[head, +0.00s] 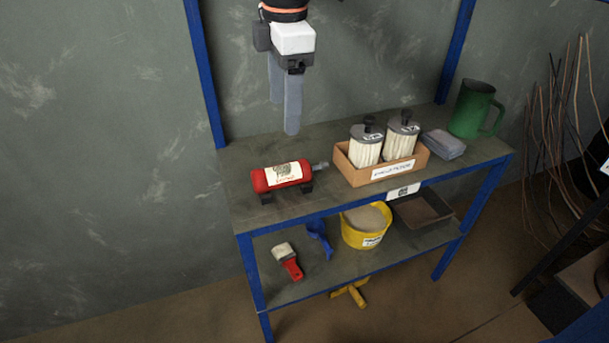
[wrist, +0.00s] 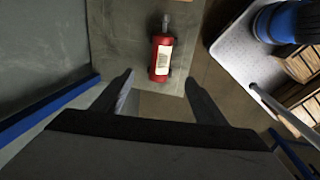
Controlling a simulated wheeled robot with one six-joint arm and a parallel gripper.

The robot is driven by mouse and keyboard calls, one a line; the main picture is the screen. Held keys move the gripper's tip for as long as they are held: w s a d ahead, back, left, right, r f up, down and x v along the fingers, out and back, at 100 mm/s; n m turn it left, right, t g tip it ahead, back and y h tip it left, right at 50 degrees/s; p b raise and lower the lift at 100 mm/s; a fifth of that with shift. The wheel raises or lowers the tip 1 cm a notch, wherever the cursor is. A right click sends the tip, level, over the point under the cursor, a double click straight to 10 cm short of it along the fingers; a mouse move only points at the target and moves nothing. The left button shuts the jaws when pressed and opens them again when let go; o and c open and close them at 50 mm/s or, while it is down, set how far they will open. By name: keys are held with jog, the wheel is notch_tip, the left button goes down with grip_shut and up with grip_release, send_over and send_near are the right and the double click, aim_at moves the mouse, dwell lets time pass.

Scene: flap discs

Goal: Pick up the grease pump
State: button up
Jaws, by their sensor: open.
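A red cylinder with a white label and a grey nozzle, which looks like the grease pump (head: 283,177), lies on its side on black supports. It rests on the top shelf near its left end, with the nozzle pointing right. In the wrist view the red cylinder (wrist: 161,58) lies ahead of the fingertips, between their lines, nozzle pointing away. My gripper (head: 284,117) hangs above the shelf, pointing down, open and empty. It is apart from the cylinder. Both fingers of my gripper (wrist: 159,77) show spread in the wrist view.
A cardboard box (head: 381,172) with two white filters stands right of the cylinder, then a grey block (head: 443,144) and a green jug (head: 473,109). Blue posts (head: 206,75) flank the shelf. A yellow bucket (head: 366,226) is below. The wrist view shows a blue container (wrist: 284,22) at right.

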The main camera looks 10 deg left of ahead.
aim_at(283, 167)
jog(key=f, duration=0.5)
jog(key=w+a+f, duration=0.1)
jog(key=f, duration=0.5)
jog(key=w+f, duration=0.1)
jog(key=f, duration=0.5)
jog(key=shift+a+f, duration=0.1)
jog(key=shift+a, duration=0.15)
grip_shut()
